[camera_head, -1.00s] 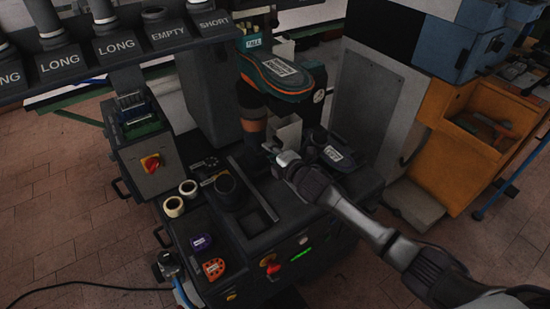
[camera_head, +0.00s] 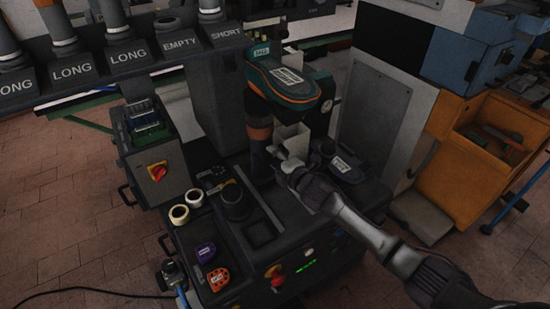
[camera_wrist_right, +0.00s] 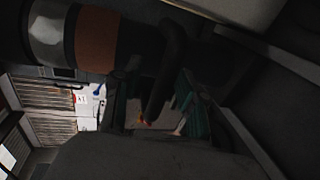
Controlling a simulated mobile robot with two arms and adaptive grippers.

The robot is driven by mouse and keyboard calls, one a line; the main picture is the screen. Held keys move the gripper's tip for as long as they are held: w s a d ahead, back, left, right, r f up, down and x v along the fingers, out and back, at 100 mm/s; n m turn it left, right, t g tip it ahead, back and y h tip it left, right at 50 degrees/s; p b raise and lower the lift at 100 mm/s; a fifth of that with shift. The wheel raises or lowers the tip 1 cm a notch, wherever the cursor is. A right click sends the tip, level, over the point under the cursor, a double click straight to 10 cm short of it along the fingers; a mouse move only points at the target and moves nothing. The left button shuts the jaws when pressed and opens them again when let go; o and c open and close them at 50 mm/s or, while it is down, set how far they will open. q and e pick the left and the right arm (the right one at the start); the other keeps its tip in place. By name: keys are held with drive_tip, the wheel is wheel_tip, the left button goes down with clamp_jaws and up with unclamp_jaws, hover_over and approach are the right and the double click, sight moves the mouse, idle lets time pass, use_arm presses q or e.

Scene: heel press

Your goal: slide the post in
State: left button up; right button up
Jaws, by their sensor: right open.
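A dark upright post (camera_head: 259,155) with a copper-brown band stands on the black press bench, under the teal and orange shoe (camera_head: 285,85). The post also shows sideways at the upper left of the right wrist view (camera_wrist_right: 95,40), with its brown band and a grey section. My right gripper (camera_head: 284,168) is open, low beside the post on its right. I cannot tell whether a finger touches the post. The post's foot is dark and partly hidden near the gripper. My left gripper is in neither view.
A black cup (camera_head: 235,200) and a rail slot (camera_head: 262,212) lie in front of the post. A pale block (camera_head: 293,140) stands behind the gripper. White rolls (camera_head: 187,207), a purple piece (camera_head: 205,252) and an orange piece (camera_head: 218,279) sit left. Labelled racks (camera_head: 128,57) hang above.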

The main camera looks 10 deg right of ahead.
drive_tip(key=shift+s, duration=0.1)
drive_tip(key=v, duration=1.1)
drive_tip(key=shift+s, duration=0.35)
drive_tip(key=shift+d, duration=0.1)
